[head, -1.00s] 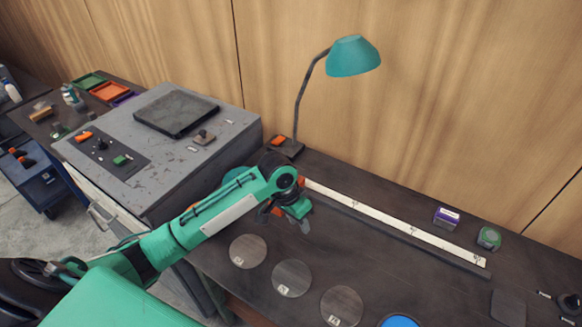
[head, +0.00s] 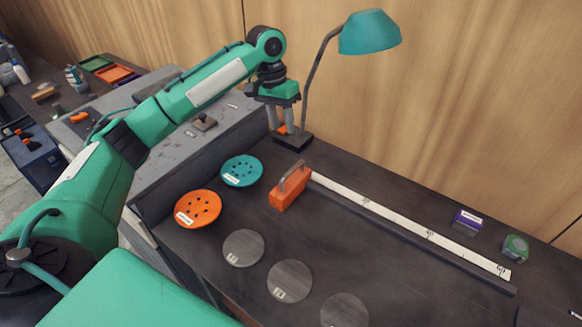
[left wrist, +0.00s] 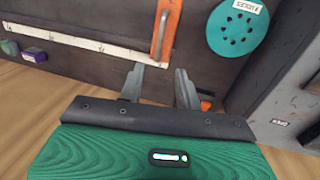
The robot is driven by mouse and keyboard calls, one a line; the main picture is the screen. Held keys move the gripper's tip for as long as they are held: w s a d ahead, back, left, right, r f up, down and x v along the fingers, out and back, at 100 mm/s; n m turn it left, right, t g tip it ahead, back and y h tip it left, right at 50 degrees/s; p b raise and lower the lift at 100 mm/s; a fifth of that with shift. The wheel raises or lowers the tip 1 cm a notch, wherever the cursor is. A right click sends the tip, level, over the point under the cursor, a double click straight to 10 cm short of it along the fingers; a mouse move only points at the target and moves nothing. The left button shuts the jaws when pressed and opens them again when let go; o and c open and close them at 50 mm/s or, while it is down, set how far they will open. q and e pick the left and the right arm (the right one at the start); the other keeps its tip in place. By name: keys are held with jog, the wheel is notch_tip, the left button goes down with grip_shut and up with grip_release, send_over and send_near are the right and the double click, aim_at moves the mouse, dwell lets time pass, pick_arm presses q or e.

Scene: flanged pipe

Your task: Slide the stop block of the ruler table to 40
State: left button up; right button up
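The stop block (head: 288,196) is orange with a grey metal handle on top. It stands at the left end of the white ruler (head: 400,219), short of the first large marking; the middle marking looks like 40. My left gripper (head: 282,126) is raised behind and to the left of the block, near the lamp foot, apart from the block. Its fingers point down, spread and empty. In the left wrist view the fingers (left wrist: 160,70) are apart, with the orange block (left wrist: 166,28) beyond them. My right gripper is not in view.
A teal lamp (head: 370,34) stands at the wall on a dark foot (head: 292,141). Teal (head: 242,170) and orange (head: 198,208) perforated discs lie left of the block. Several grey discs lie in front. A purple box (head: 467,221) and green item (head: 515,247) sit behind the ruler.

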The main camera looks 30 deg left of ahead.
aim_at(292, 168)
pick_arm(q)
jog(key=d+f+p, duration=0.1)
jog(key=f, duration=0.8)
jog(key=d+f+p, duration=0.1)
jog(key=f, duration=0.3)
jog(key=shift+s+d+f+p, duration=0.15)
jog(key=shift+d+p, duration=0.15)
jog(key=shift+c, duration=0.4)
grip_shut()
